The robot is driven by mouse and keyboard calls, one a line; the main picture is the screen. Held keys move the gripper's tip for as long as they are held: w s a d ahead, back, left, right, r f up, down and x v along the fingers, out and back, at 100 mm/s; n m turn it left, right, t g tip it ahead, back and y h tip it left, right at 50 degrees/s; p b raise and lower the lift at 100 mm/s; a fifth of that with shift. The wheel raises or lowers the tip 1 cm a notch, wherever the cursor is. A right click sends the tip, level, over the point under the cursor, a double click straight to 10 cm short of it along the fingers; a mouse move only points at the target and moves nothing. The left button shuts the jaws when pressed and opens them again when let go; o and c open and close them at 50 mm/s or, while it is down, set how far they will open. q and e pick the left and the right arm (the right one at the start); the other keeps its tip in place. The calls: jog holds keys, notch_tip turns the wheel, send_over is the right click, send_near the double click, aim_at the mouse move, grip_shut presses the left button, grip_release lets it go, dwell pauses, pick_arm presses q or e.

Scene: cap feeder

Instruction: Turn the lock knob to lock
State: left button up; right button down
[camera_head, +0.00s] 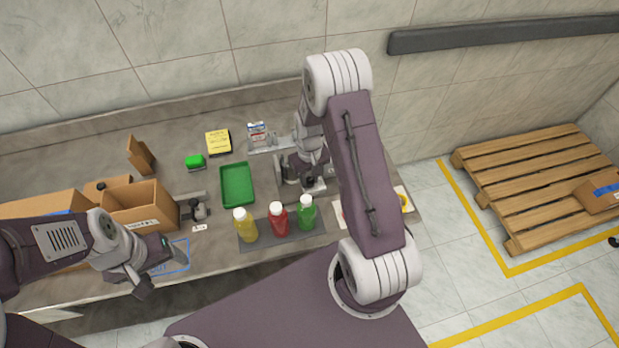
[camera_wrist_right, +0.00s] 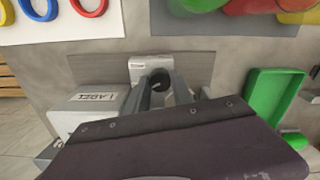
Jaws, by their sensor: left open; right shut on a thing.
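The lock knob (camera_wrist_right: 160,80) looks dark and rounded in the right wrist view. It stands in front of a small pale plate (camera_wrist_right: 150,64) on a grey base. My right gripper (camera_wrist_right: 158,98) is shut on it, one grey finger on each side, and the fingers hide part of it. The knob's turned position cannot be read. In the head view my right gripper (camera_head: 300,186) is at the bench beside the green tray, and my arm covers much of that spot. My left gripper (camera_head: 161,271) is open and empty above the blue-outlined area at the bench's front left.
A pale box with dark lettering (camera_wrist_right: 90,108) stands close beside my right gripper. A green tray (camera_head: 237,184), yellow bottle (camera_head: 245,226), red bottle (camera_head: 278,220) and green bottle (camera_head: 306,214) stand nearby. Cardboard boxes (camera_head: 140,206) crowd the left.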

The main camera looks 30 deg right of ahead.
aim_at(309, 180)
jog(key=shift+n, duration=0.5)
jog(key=c, duration=1.1)
grip_release()
notch_tip(309, 180, up, 9)
jog(key=shift+b, duration=0.45)
